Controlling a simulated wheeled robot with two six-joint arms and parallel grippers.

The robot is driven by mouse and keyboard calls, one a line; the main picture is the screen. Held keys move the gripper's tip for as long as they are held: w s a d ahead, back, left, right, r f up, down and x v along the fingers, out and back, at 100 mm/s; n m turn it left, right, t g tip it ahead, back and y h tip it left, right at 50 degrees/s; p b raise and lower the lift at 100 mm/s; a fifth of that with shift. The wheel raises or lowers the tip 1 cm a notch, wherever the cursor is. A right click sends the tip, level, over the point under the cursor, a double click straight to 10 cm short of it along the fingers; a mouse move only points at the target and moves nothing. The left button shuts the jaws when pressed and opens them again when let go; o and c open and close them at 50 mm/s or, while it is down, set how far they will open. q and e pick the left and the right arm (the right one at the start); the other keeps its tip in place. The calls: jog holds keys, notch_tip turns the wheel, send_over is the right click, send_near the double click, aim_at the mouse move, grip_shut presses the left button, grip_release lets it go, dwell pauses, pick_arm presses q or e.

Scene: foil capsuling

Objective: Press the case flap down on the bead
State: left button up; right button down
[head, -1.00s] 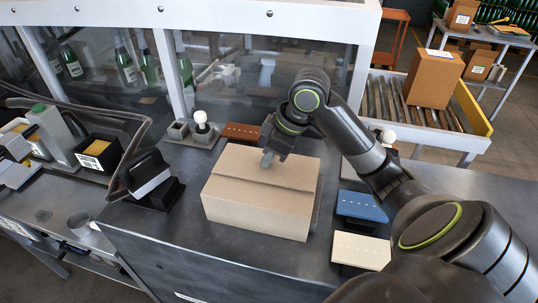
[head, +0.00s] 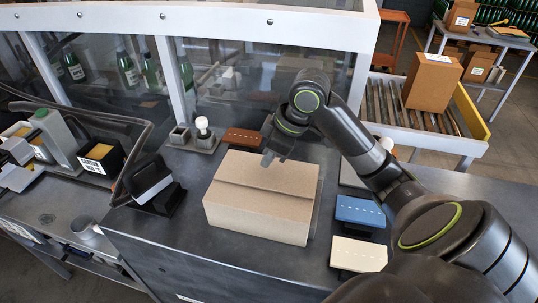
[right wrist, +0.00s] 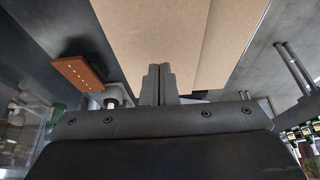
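The brown cardboard case (head: 255,218) stands on the dark metal bench. Its top flaps lie nearly flat, with a seam running across the top; the far flap (head: 268,176) shows as the wider part. No bead is visible. My right gripper (head: 268,159) is at the far edge of the case top; I cannot tell if it touches the flap. In the right wrist view its two fingers (right wrist: 158,84) are together with nothing visible between them, in front of the case top (right wrist: 160,35). My left gripper is not in view.
A brown-red block (head: 244,136) and a white knob (head: 202,124) stand behind the case. Blue (head: 360,210) and cream (head: 358,254) blocks lie to its right, and a black-and-white holder (head: 152,183) to its left. A glazed frame closes the back. The bench's front is clear.

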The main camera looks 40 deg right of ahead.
notch_tip(320, 180, up, 4)
jog(key=p, duration=0.3)
jog(key=shift+f, duration=0.15)
jog(key=shift+r, duration=2.15)
